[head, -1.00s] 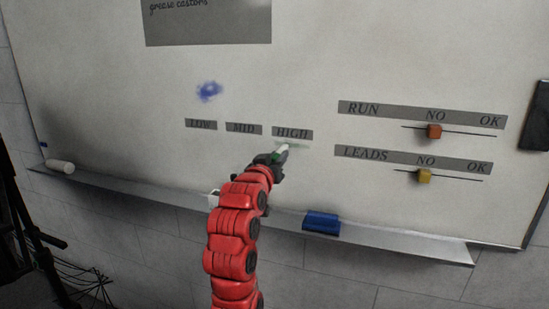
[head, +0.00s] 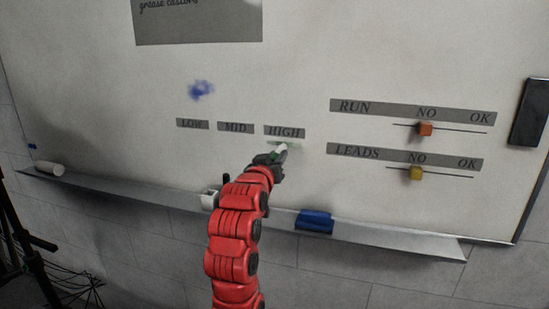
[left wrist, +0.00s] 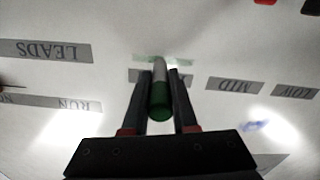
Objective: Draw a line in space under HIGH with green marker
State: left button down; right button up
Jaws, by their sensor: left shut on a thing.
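My left gripper (head: 274,158) is shut on the green marker (left wrist: 160,102), whose green end and pale body show between the fingers in the left wrist view. The marker's pale part (head: 281,149) points at the whiteboard just below the HIGH label (head: 284,132). A faint green streak (left wrist: 183,61) lies on the board beside the marker's far end, under HIGH. Whether the tip touches the board cannot be told. The marker partly hides the HIGH label in the left wrist view. My right gripper is not in view.
LOW (head: 192,124) and MID (head: 236,127) labels sit left of HIGH. A blue smudge (head: 201,90) is above LOW. RUN and LEADS sliders are at right. The tray (head: 390,236) below holds a blue eraser (head: 314,220), a white cylinder (head: 50,169) and a small white holder (head: 209,199).

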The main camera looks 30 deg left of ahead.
pick_arm(q)
jog(key=shift+w+d, duration=0.1)
jog(key=shift+d, duration=0.35)
jog(key=shift+w+d, duration=0.1)
jog(key=shift+d, duration=0.6)
jog(key=shift+w+d+b, duration=0.2)
jog(key=shift+d+b, duration=0.15)
jog(key=shift+d, duration=0.3)
jog(key=shift+w+d, duration=0.15)
jog(key=shift+d, duration=0.5)
